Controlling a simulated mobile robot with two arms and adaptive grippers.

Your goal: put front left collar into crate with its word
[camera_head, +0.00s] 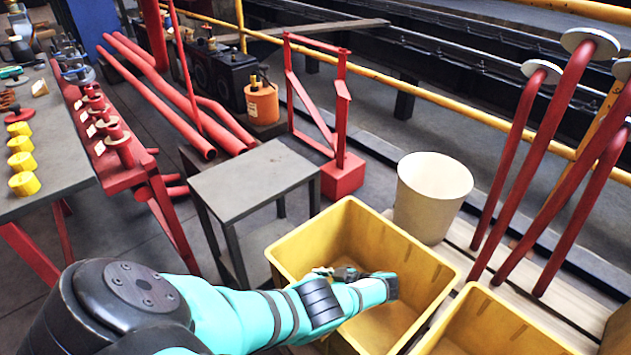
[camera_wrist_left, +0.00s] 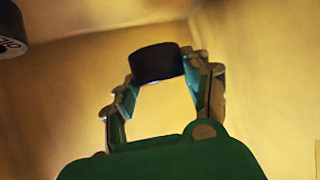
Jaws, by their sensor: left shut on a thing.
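My left gripper (camera_wrist_left: 158,75) is shut on a dark round collar (camera_wrist_left: 155,63), held between its fingertips. In the left wrist view the crate's yellow walls surround the gripper. No word on the held collar or on the crate is visible. My right gripper is not in view.
A second yellow crate (camera_head: 492,325) stands to the right. A cream bucket (camera_head: 432,195) stands behind the crates, and tall red bent pipes (camera_head: 520,150) rise at the right. A grey stool (camera_head: 255,180) is left of the crate.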

